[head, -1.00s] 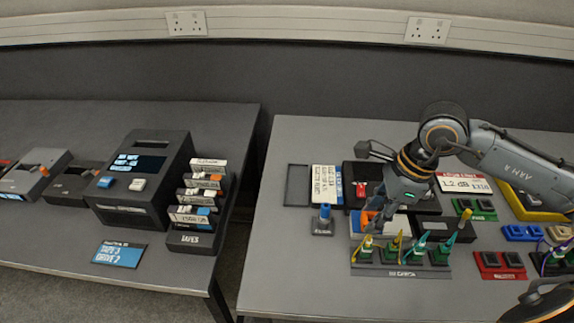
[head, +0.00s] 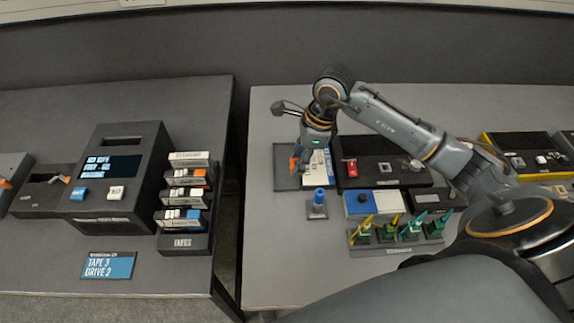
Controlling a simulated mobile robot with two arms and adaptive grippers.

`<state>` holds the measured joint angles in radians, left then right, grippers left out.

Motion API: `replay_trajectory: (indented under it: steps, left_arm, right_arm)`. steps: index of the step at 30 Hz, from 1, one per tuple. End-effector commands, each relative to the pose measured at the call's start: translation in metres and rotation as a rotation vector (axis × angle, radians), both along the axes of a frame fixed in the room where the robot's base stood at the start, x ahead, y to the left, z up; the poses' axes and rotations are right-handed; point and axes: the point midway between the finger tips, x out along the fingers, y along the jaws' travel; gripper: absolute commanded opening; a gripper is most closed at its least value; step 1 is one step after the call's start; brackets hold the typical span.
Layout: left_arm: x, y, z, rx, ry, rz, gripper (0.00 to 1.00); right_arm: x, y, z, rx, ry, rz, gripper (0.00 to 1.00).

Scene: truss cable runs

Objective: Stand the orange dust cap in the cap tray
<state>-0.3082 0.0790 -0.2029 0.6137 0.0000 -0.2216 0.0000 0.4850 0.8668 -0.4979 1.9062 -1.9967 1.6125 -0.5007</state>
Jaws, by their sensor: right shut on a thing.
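The orange dust cap (head: 294,164) is small and held at the fingertips of my right gripper (head: 301,165). The gripper is shut on it and points down. The cap shows at the gripper's left side, over the right part of a shallow dark tray (head: 282,181), which looks like the cap tray. I cannot tell whether the cap touches the tray floor. The gripper hides part of the cap and of the tray's right side. My left gripper is out of view.
A white label card (head: 316,178) lies just right of the tray. A blue-topped post (head: 319,201) stands in front of it. A dark unit with a red part (head: 351,167) and a rack of green and yellow connectors (head: 398,236) are further right.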

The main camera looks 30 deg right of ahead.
Motion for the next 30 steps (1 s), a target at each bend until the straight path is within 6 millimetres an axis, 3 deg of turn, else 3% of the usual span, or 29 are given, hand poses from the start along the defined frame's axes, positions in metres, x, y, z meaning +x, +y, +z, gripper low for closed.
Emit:
replay_trajectory:
  steps: [3,6,11,18,29,30]
  left_arm:
    - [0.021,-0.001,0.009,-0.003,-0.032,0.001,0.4]
    - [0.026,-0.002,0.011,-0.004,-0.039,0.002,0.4]
    - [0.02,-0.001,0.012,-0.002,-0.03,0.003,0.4]
    - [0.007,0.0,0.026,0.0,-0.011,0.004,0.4]
    - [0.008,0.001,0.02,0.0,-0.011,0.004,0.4]
    - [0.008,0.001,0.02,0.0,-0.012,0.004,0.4]
  right_arm:
    - [0.015,0.009,-0.02,0.004,0.004,0.0,0.19]
    - [0.023,0.012,-0.031,0.003,0.002,0.0,0.19]
    - [0.03,0.016,-0.041,0.003,0.001,0.0,0.19]
    - [0.03,0.016,-0.07,0.002,0.002,0.0,0.19]
    - [0.031,0.015,-0.077,-0.001,-0.001,0.001,0.19]
    - [0.031,0.015,-0.077,-0.001,-0.001,0.001,0.33]
